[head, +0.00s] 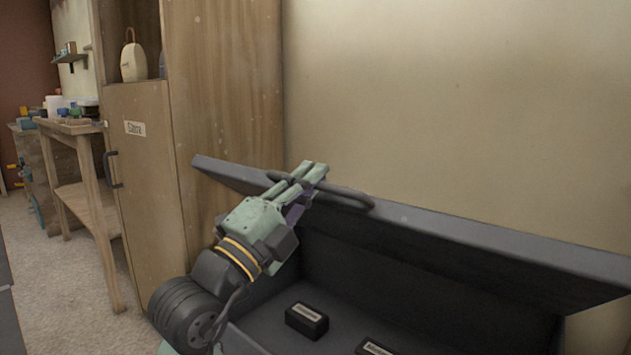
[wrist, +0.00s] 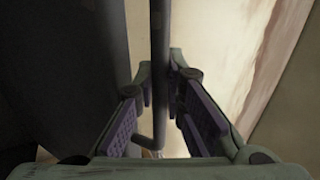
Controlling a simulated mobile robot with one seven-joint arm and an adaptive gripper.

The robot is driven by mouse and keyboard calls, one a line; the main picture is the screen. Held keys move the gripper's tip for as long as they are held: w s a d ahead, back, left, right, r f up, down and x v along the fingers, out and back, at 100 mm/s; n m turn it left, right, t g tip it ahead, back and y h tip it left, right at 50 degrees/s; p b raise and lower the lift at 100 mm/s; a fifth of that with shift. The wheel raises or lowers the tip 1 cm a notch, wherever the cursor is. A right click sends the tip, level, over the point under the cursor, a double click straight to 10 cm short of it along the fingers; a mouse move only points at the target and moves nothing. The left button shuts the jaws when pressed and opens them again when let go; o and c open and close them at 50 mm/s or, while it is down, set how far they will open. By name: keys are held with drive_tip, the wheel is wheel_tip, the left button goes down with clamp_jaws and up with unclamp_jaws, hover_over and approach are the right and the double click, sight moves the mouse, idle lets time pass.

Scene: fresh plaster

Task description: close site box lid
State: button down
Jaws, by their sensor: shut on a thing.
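The dark grey site box (head: 280,290) stands against the wall with its lid (head: 440,240) raised and tilted open. A dark bar handle (head: 345,194) runs along the lid's upper part. My gripper (head: 308,176) is at this handle, near its left half, and is shut on it. In the wrist view the handle (wrist: 160,70) passes between the two purple-padded fingers (wrist: 161,92). The lid shows as a dark panel (wrist: 92,60) on the left of that view. The box's front wall is mostly out of view.
Inside the box lie two small black labelled blocks, one on the left (head: 307,320) and one on the right (head: 375,347). A wooden cabinet (head: 145,180) stands left of the box, and a wooden bench (head: 85,165) is beyond it. Bare floor (head: 60,290) shows at lower left.

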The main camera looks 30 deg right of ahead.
drive_tip(key=shift+a+f, duration=0.1)
drive_tip(key=shift+f, duration=0.05)
drive_tip(key=c, duration=1.9)
unclamp_jaws()
drive_tip(key=shift+c, duration=0.2)
drive_tip(key=shift+a, duration=0.1)
drive_tip(key=s+a, duration=0.3)
drive_tip(key=a, duration=0.9)
drive_tip(key=shift+s+a+f, duration=0.2)
drive_tip(key=shift+s+f, duration=0.05)
drive_tip(key=shift+s, duration=0.1)
drive_tip(key=shift+c, duration=0.5)
